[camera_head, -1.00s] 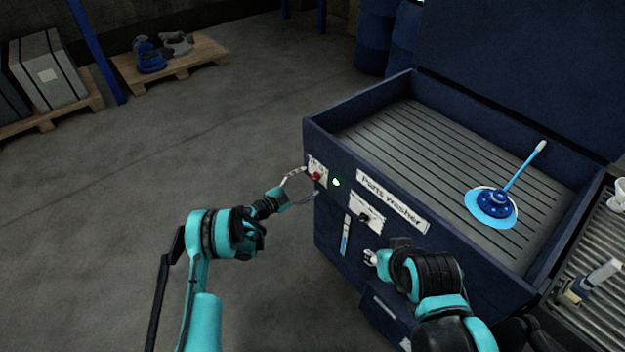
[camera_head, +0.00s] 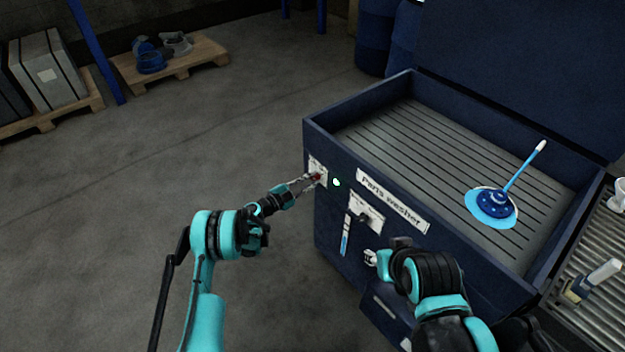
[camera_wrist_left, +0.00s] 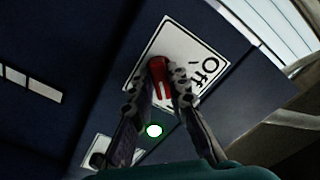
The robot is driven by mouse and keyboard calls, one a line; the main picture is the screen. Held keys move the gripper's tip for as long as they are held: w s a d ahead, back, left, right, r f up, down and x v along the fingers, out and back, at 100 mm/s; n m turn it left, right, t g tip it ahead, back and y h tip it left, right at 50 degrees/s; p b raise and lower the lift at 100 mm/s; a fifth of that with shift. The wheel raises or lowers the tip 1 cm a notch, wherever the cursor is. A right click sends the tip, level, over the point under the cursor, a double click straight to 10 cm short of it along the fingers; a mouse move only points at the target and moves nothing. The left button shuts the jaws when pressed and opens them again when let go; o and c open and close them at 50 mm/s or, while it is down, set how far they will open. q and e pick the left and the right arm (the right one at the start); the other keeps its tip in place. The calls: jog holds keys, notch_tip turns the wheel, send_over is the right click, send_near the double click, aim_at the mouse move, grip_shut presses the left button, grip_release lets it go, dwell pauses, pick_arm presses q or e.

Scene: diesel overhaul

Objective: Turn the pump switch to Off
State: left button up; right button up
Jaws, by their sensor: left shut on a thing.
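The pump switch is a red knob (camera_wrist_left: 160,82) on a white plate (camera_wrist_left: 185,50) at the left end of the parts washer's front (camera_head: 330,225). "Off" can be read on the plate in the left wrist view; the rest of the lettering is hidden by my fingers. My left gripper (camera_head: 317,179) is shut on the red knob, one finger on each side, as the left wrist view (camera_wrist_left: 161,92) also shows. A green light (camera_head: 337,183) glows beside the plate. My right gripper (camera_head: 371,258) is in front of the washer's lower front; its fingers are too small to judge.
A second white plate with a black knob (camera_head: 366,213) and a blue-and-white gauge strip (camera_head: 346,236) are right of the green light. A blue round tool with a handle (camera_head: 492,205) lies in the washer basin.

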pick_arm(q)
jog(key=n, duration=0.9)
jog(key=shift+w, duration=0.1)
jog(key=n, duration=0.5)
jog(key=shift+a, duration=0.1)
jog(key=n, duration=0.4)
jog(key=shift+w, duration=0.1)
jog(key=o, duration=1.6)
jog(key=shift+c, duration=0.2)
